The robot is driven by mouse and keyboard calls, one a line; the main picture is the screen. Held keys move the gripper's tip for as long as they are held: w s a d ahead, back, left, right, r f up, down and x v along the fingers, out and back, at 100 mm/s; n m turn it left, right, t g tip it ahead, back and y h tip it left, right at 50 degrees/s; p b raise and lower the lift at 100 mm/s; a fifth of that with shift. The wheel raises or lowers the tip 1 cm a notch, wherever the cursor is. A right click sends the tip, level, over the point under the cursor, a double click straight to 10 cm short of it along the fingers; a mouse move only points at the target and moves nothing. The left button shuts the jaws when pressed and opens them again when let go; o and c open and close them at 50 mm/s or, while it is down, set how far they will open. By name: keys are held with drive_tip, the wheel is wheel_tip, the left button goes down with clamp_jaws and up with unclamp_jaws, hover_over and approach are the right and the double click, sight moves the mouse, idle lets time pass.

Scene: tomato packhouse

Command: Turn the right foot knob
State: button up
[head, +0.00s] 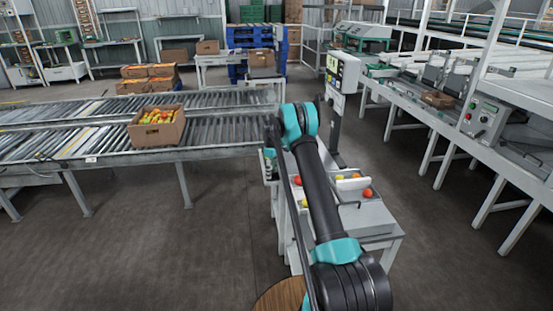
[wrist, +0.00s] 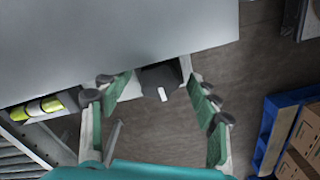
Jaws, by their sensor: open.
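In the wrist view a dark knob (wrist: 158,76) with a white mark shows at the edge of a large grey surface (wrist: 110,45). My gripper (wrist: 158,88) is open, with one green-padded finger on each side of the knob. The fingers look apart from it; how far they reach in depth I cannot tell. In the head view a white bench (head: 372,222) with a display on a post (head: 343,73) stands beside my arm. The knob cannot be made out there, and my arm covers part of the bench.
Red and yellow tomatoes (head: 367,193) lie on the bench top. A roller conveyor (head: 220,118) with a tomato box (head: 143,137) is at left. A machine line (head: 470,115) runs at right. A blue pallet (wrist: 268,135) with cartons shows in the wrist view. Open floor lies between.

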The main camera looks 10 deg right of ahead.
sight(272, 171)
drive_tip(key=n, duration=0.4)
drive_tip(key=shift+w, duration=0.1)
drive_tip(key=n, duration=0.4)
drive_tip(key=shift+w, duration=0.1)
wheel_tip(272, 171, up, 18)
drive_tip(key=s+d+r+m+t, duration=0.1)
drive_tip(key=s+r+m, duration=0.2)
drive_tip(key=s, duration=0.6)
drive_tip(key=s+d+r+m, duration=0.1)
drive_tip(key=s+r+m, duration=0.3)
drive_tip(key=s, duration=0.6)
drive_tip(key=shift+r+m+t, duration=0.2)
drive_tip(key=shift+m+t, duration=0.2)
drive_tip(key=shift+m, duration=0.2)
drive_tip(key=s+f+m, duration=0.2)
drive_tip(key=s+m, duration=0.2)
drive_tip(key=s, duration=0.8)
drive_tip(key=s+d+f+m+t, duration=0.1)
drive_tip(key=s+f+m, duration=0.2)
drive_tip(key=s, duration=1)
drive_tip(key=s+f+m+t, duration=0.1)
drive_tip(key=s+f+m, duration=0.2)
drive_tip(key=s, duration=0.9)
drive_tip(key=shift+s+d+f+m, duration=0.2)
drive_tip(key=shift+d+m, duration=0.1)
drive_tip(key=shift+m, duration=0.7)
